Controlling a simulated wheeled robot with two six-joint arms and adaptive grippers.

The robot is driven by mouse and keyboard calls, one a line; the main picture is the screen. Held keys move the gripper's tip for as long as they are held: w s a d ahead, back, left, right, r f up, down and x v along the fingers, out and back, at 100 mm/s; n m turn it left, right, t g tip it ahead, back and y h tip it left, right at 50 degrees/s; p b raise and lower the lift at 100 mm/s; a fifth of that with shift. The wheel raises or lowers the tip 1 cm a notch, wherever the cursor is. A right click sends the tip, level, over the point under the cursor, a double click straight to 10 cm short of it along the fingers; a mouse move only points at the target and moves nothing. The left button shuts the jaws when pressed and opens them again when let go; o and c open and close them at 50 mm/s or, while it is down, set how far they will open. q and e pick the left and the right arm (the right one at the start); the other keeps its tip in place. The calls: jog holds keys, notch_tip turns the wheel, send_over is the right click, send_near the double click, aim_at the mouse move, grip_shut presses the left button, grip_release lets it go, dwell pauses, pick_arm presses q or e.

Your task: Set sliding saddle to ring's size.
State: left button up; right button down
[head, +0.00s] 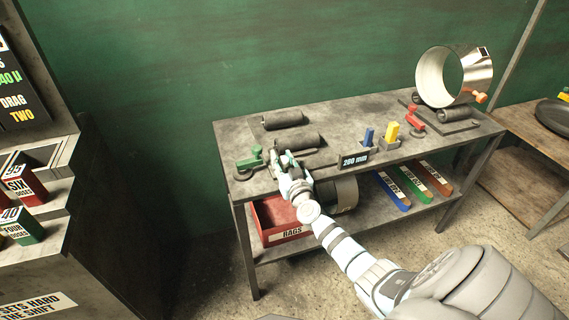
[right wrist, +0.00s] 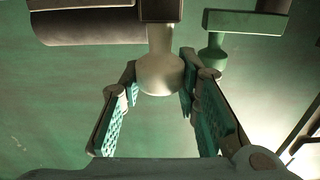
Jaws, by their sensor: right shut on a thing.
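The sliding saddle appears to be the dark roller (head: 298,141) at the left of the bench, beside a second dark roller (head: 282,119) behind it. My right gripper (head: 281,160) is at the bench's front edge by the near roller. In the right wrist view its fingers (right wrist: 160,85) are shut around a pale knob (right wrist: 158,72) whose stem runs up to a dark block. The shiny metal ring (head: 455,76) stands upright on rollers at the right end. A sign reading 260 mm (head: 356,159) hangs at the front edge. My left gripper is out of view.
A green-handled lever (head: 251,157) is close left of my right gripper; it also shows in the wrist view (right wrist: 212,45). Blue (head: 369,136) and yellow (head: 391,132) blocks and a red lever (head: 415,120) stand farther right. A red rag bin (head: 278,220) is below.

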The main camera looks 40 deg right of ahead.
jog(key=shift+x, duration=0.85)
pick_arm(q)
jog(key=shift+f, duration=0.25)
pick_arm(e)
jog(key=c, duration=1.2)
grip_release()
jog(key=shift+s, duration=0.1)
jog(key=v, duration=1.2)
jog(key=shift+a, duration=0.15)
